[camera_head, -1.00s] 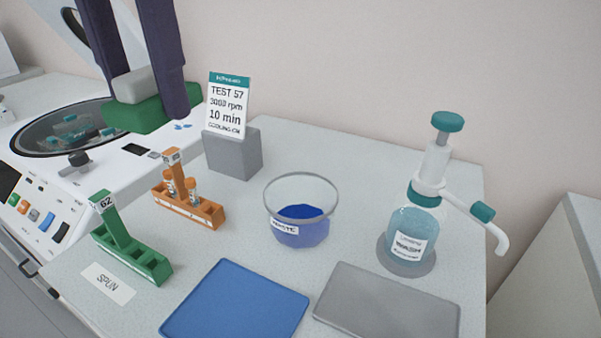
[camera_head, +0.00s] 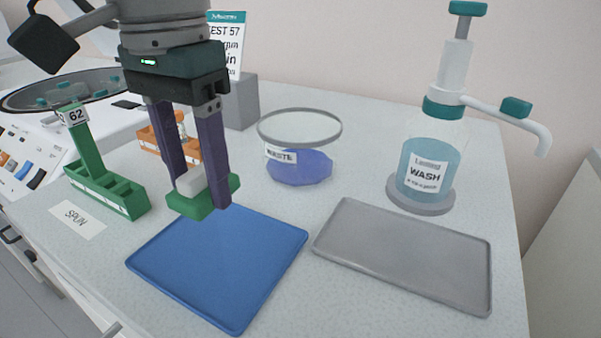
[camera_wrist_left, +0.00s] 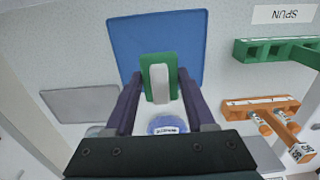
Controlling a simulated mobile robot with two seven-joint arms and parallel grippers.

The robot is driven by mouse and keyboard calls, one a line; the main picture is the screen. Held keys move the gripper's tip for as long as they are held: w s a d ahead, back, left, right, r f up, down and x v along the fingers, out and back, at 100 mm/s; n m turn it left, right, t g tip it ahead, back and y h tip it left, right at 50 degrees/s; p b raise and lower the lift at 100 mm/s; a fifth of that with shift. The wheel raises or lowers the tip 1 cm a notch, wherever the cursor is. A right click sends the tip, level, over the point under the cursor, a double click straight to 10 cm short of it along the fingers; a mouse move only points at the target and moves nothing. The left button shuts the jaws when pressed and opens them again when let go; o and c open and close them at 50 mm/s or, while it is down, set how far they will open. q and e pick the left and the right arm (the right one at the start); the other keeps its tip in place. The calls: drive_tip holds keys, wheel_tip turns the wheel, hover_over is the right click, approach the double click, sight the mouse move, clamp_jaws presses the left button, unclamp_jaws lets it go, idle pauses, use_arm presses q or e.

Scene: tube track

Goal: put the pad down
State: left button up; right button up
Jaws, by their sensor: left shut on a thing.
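The pad (camera_head: 188,206) is a green block with a pale grey-white handle on top. My left gripper (camera_head: 199,188) points down with its purple fingers on either side of the handle, shut on it. The pad hangs over the back left part of the blue tray (camera_head: 225,265); the gap below it is hard to judge. In the left wrist view the pad (camera_wrist_left: 158,64) lies between the fingertips, with the blue tray (camera_wrist_left: 125,40) beyond it. My right gripper is not in view.
A grey tray (camera_head: 410,255) lies to the right. The waste bowl (camera_head: 300,160) and wash bottle (camera_head: 430,160) stand behind. A green rack (camera_head: 110,190) marked 62 stands left, by the SPUN label (camera_head: 78,220). An orange rack (camera_head: 150,140) is partly hidden behind my gripper.

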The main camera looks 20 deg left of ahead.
sight(197, 172)
use_arm(q)
wheel_tip(197, 172, down, 7)
drive_tip(key=shift+f+b, duration=0.2)
drive_tip(key=shift+b, duration=0.4)
drive_tip(key=shift+f, duration=0.15)
drive_tip(key=shift+f, duration=0.1)
drive_tip(key=o, duration=1.2)
wheel_tip(197, 172, up, 12)
drive_tip(key=shift+r+p, duration=0.15)
drive_tip(key=shift+p, duration=1)
